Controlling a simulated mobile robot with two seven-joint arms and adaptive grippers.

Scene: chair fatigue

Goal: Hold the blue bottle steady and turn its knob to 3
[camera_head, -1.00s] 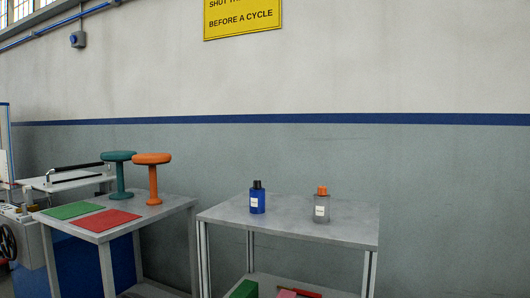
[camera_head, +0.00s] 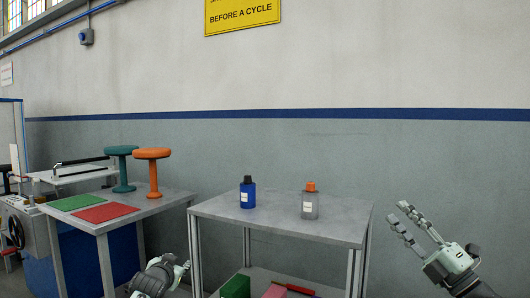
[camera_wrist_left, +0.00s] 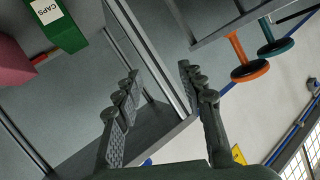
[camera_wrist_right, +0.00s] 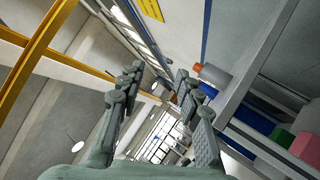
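The blue bottle (camera_head: 247,196) stands upright on the left part of the grey trolley's top (camera_head: 275,225), with a white label and a black knob (camera_head: 247,180). Any marks on the knob are too small to read. My left gripper (camera_head: 186,268) is low at the trolley's left side, apart from the bottle; the left wrist view (camera_wrist_left: 158,78) shows its fingers spread and empty. My right gripper (camera_head: 400,215) is off the trolley's right side, open and empty; its spread fingers also show in the right wrist view (camera_wrist_right: 157,80).
A grey bottle (camera_head: 310,206) with an orange cap stands right of the blue one. The trolley's lower shelf holds a green box (camera_head: 236,287) and a pink box (camera_head: 275,291). A left table (camera_head: 150,205) bears an orange stool (camera_head: 152,170), a teal stool (camera_head: 122,168) and coloured mats.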

